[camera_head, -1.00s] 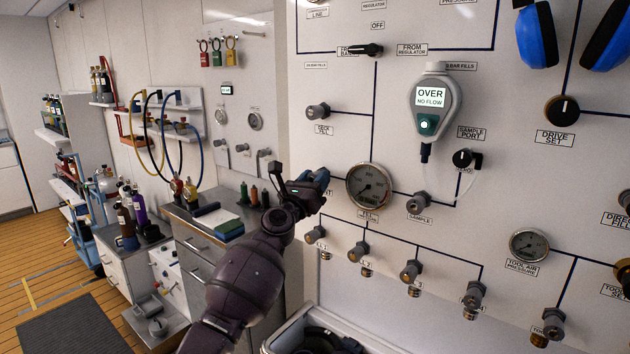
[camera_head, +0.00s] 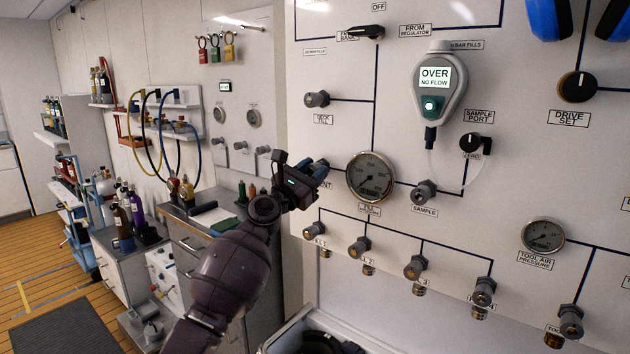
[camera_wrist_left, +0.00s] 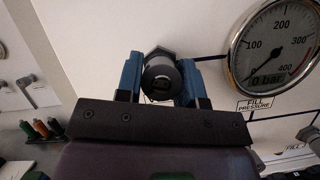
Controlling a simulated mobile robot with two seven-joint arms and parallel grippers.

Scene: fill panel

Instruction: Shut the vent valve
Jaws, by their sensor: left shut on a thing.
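My left gripper (camera_head: 321,171) reaches in from the left to the wall panel, just left of the fill pressure gauge (camera_head: 370,178). In the left wrist view its blue fingers (camera_wrist_left: 160,82) are shut on the dark round knob of the vent valve (camera_wrist_left: 159,76), one finger on each side. A hex collar shows behind the knob at the panel. In the head view the gripper hides the knob and part of its label (camera_head: 324,186), of which only the end letters show. My right gripper is not in view.
The sample valve (camera_head: 424,193) sits right of the gauge, with a row of fill valves (camera_head: 360,245) below. A meter (camera_head: 437,85) reading "OVER NO FLOW" hangs above right. Grey cabinets (camera_head: 200,255) stand to the left. An open bin (camera_head: 290,333) is below.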

